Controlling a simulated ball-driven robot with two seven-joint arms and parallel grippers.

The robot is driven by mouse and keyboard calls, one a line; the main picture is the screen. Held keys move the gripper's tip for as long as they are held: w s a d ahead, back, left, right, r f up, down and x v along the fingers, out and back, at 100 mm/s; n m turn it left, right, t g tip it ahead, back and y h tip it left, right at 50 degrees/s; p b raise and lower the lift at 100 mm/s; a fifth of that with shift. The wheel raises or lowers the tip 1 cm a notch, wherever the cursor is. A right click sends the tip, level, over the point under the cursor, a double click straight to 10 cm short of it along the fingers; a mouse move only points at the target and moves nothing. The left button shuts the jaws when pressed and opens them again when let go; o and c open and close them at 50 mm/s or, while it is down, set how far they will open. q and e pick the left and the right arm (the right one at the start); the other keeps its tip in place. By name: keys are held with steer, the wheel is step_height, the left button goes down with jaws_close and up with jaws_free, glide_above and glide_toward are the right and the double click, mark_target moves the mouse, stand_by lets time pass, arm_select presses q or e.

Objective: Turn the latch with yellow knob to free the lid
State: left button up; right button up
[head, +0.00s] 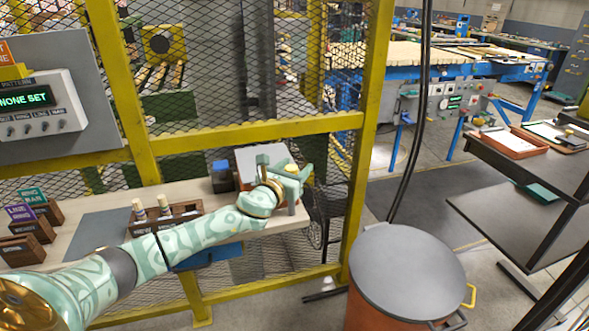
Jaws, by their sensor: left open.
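My left arm reaches in from the lower left, and its green and grey gripper (282,182) is over the right end of the bench. The gripper is open, with nothing seen between its fingers. Just behind it is a box with a pale grey lid (258,153). A small yellow part (293,169) shows close behind the gripper; it may be the latch's yellow knob, but the gripper covers most of this spot. I cannot tell how the latch is turned or whether the gripper touches it. My right gripper is not in view.
The bench (85,232) carries a wooden tray of turned pieces (165,216) and labelled wooden boxes (30,222) at left. A yellow-framed mesh fence (255,134) stands along the bench. A grey-topped drum (407,270) stands at lower right, near a dark shelf table (530,170).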

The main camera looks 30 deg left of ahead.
arm_select(q)
steer(key=c, duration=1)
steer(key=shift+y, duration=0.3)
